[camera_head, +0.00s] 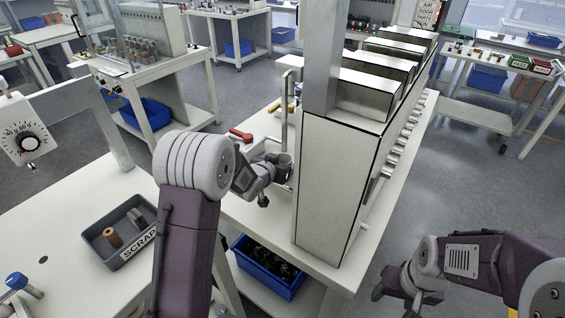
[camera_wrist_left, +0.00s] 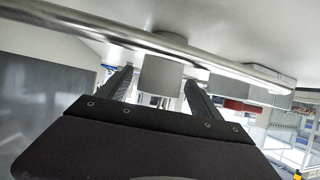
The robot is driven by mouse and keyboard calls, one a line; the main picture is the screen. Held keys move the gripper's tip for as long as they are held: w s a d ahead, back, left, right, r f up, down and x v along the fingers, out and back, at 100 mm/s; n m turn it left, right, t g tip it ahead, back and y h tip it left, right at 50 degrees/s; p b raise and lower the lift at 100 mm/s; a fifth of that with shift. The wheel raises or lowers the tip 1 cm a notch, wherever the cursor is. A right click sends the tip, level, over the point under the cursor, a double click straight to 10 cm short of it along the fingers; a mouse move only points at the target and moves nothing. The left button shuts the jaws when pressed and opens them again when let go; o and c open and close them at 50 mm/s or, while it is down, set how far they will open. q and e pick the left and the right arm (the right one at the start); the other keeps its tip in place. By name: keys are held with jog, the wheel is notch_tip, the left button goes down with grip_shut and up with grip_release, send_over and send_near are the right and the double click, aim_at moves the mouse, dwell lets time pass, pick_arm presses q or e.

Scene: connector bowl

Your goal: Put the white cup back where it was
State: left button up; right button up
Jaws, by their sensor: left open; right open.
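A pale grey-white cylinder (camera_wrist_left: 162,76), which looks like the white cup, shows between the two fingers of my left gripper (camera_wrist_left: 158,82) in the left wrist view. The fingers stand apart on either side of it, and I cannot tell whether they touch it. In the head view my left gripper (camera_head: 279,172) is over the middle bench, just left of the tall metal cabinet; my own arm partly hides it. I cannot make out the cup clearly there. My right gripper (camera_head: 395,292) is open and empty at the lower right, above the floor.
The tall cabinet (camera_head: 325,190) stands close to the right of my left gripper. A metal pipe (camera_wrist_left: 75,22) crosses the wrist view near the cylinder. A red-handled tool (camera_head: 240,135) lies on the bench. A grey scrap tray (camera_head: 108,254) sits on the left table.

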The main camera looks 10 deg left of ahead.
pick_arm(q)
jog(key=shift+r, duration=0.1)
jog(key=shift+s+r+p, duration=0.1)
jog(key=shift+r+p, duration=0.15)
jog(key=shift+p, duration=0.05)
jog(key=v, duration=1.1)
jog(key=shift+s+p, duration=0.35)
jog(key=shift+s, duration=0.05)
jog(key=shift+a, duration=0.1)
notch_tip(320, 180, up, 6)
jog(key=d+p, duration=0.3)
jog(key=p, duration=0.1)
jog(key=s+a+f+n+g+y+p, duration=0.1)
jog(key=s+f+g, duration=0.4)
jog(key=s, duration=0.5)
jog(key=s+a+f+n+g+p, duration=0.1)
jog(key=s+f+g, duration=0.5)
jog(key=s, duration=0.5)
jog(key=shift+s+y, duration=0.3)
jog(key=shift+y, duration=0.1)
jog(key=shift+f, duration=0.1)
